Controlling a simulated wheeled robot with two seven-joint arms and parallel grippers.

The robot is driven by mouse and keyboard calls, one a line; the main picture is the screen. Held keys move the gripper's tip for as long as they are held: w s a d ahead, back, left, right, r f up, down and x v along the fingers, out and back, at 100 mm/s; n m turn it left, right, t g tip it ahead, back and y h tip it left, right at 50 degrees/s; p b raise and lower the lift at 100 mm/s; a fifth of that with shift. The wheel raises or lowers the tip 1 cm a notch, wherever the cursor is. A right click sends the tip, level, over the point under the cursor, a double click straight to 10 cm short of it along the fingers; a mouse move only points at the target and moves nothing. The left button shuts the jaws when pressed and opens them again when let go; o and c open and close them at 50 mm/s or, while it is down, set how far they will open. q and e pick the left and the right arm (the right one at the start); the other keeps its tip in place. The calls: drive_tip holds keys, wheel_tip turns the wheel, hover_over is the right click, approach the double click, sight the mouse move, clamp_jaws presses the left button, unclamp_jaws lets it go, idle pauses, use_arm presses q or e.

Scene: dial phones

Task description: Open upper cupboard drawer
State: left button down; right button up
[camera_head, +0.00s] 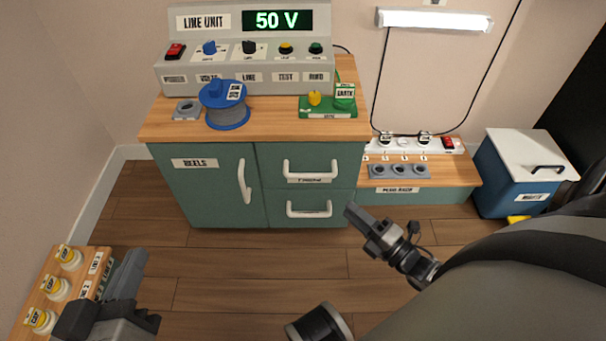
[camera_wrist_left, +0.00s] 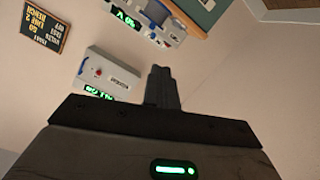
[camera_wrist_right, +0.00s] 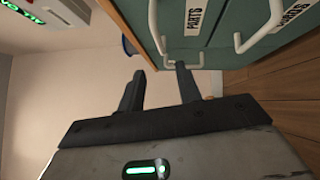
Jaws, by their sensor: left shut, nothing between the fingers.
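The upper drawer (camera_head: 275,164) of the green cupboard is shut, with a white handle (camera_head: 310,164) and a label. In the right wrist view this handle (camera_wrist_right: 153,24) is at the top, left of a label. My right gripper (camera_head: 352,210) is open and empty, low to the right of the drawers in the head view. In the right wrist view its fingers (camera_wrist_right: 160,82) are apart, touching no handle that I can see. My left gripper (camera_head: 134,262) is shut and empty at the lower left, far from the drawer; its closed fingers (camera_wrist_left: 160,75) show in the left wrist view.
A lower drawer (camera_head: 340,209) and a REELS door (camera_head: 215,180) with a vertical handle (camera_head: 245,181) are shut. The wooden top carries a blue reel (camera_head: 228,112) and a line unit (camera_head: 250,50). A blue box (camera_head: 507,190) stands right.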

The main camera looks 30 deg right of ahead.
sight(309, 174)
drive_tip(key=b+x, duration=0.3)
drive_tip(key=x, duration=1.1)
use_arm(q)
drive_tip(key=shift+d+r+n+t+h, duration=0.3)
drive_tip(key=shift+r+n+t+h, duration=0.2)
drive_tip(key=shift+r, duration=0.15)
use_arm(e)
drive_tip(key=shift+w+a+r, duration=0.1)
drive_tip(key=shift+w, duration=0.25)
drive_tip(key=shift+c, duration=0.2)
